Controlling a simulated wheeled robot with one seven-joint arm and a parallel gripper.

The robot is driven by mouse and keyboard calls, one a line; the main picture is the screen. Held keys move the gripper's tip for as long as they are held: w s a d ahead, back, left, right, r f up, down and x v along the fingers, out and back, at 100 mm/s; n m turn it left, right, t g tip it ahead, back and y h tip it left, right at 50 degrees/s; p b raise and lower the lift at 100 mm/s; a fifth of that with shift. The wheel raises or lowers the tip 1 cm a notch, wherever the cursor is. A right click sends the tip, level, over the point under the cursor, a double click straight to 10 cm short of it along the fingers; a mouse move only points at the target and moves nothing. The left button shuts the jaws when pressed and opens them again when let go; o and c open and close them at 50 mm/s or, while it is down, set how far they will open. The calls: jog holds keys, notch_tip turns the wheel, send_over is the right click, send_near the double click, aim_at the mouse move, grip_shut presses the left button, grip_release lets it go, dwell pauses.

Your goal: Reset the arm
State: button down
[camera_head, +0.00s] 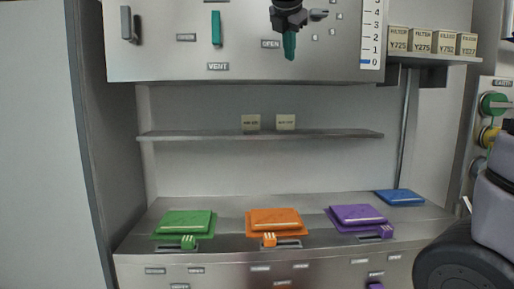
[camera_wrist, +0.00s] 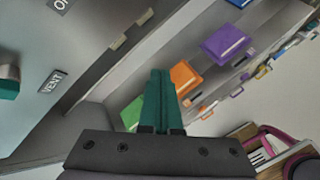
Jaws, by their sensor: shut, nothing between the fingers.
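My gripper (camera_head: 289,56) hangs at the top centre of the head view, pointing down in front of the grey panel. Its teal fingers are together with nothing between them, and they also show in the wrist view (camera_wrist: 160,74). It is apart from the bins below. A green bin (camera_head: 184,222), an orange bin (camera_head: 275,219) and a purple bin (camera_head: 357,214) sit in a row along the counter.
A teal handle (camera_head: 216,28) stands above the VENT label, left of my gripper. A shelf (camera_head: 210,135) holds two small cards. A blue object (camera_head: 400,197) lies at the counter's back right. Small boxes (camera_head: 418,40) stand on the upper right shelf.

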jog(key=s+d+f+m+g+y, duration=0.1)
jog(key=s+d+f+m+y, duration=0.1)
jog(key=s+d+f+m, duration=0.6)
jog(key=s+d+f+m+g+y, duration=0.1)
jog(key=s+d+f+m, duration=0.7)
jog(key=m, duration=1.5)
notch_tip(320, 180, down, 4)
jog(key=shift+s+d+r+g+y, duration=0.1)
jog(key=shift+s+d+g+y, duration=0.15)
jog(key=shift+g+y, duration=0.15)
